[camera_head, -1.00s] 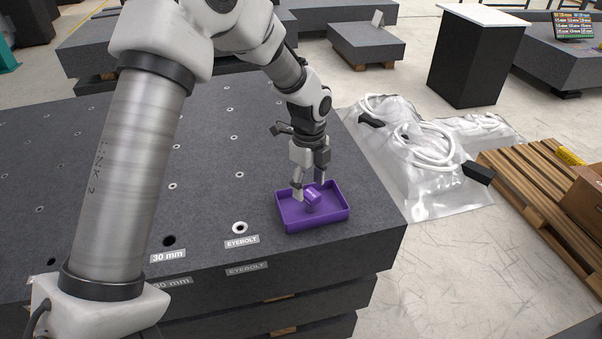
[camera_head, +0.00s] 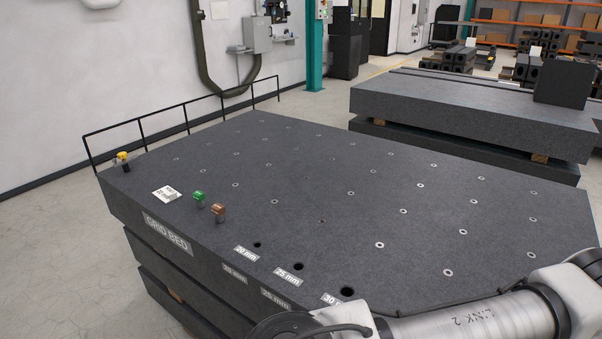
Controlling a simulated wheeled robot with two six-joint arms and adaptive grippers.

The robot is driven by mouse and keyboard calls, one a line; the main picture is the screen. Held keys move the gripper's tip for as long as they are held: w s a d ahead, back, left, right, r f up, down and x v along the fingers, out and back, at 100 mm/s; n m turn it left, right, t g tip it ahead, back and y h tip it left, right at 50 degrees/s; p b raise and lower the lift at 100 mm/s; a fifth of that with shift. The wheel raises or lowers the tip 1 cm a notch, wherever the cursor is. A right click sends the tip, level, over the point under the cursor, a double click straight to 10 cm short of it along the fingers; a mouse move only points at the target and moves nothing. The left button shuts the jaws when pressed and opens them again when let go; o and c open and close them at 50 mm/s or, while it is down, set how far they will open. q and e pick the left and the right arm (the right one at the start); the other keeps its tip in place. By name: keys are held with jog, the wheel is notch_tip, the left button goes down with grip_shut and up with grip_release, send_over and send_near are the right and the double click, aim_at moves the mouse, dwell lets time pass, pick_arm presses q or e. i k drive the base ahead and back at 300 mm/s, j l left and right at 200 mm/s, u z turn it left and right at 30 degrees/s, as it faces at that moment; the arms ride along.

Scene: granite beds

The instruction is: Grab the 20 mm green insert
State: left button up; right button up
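The green insert (camera_head: 199,198) stands upright on the granite grid bed (camera_head: 290,170) near its left front edge. It has a green top on a metal lower part. A copper-brown insert (camera_head: 218,211) stands just to its right and nearer. Neither of my grippers is in view. Only links of one arm of mine show at the lower right, well away from the green insert.
A small white labelled block (camera_head: 167,194) lies left of the green insert, and a yellow-topped insert (camera_head: 124,158) stands at the far left corner. A black rail (camera_head: 180,113) runs along the back left edge. The bed's middle is clear.

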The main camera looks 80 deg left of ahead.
aim_at(198, 196)
jog(key=u, duration=0.95)
jog(key=j+u, duration=0.1)
jog(key=u, duration=1.35)
jog(key=i+u, duration=0.1)
jog(key=u, duration=0.4)
jog(key=i+j+u, duration=0.1)
jog(key=u, duration=0.25)
jog(key=i+u, duration=0.2)
jog(key=u, duration=0.15)
jog(key=i+j+z, duration=0.65)
jog(key=j+z, duration=0.35)
jog(key=i+j, duration=0.05)
jog(key=j, duration=0.05)
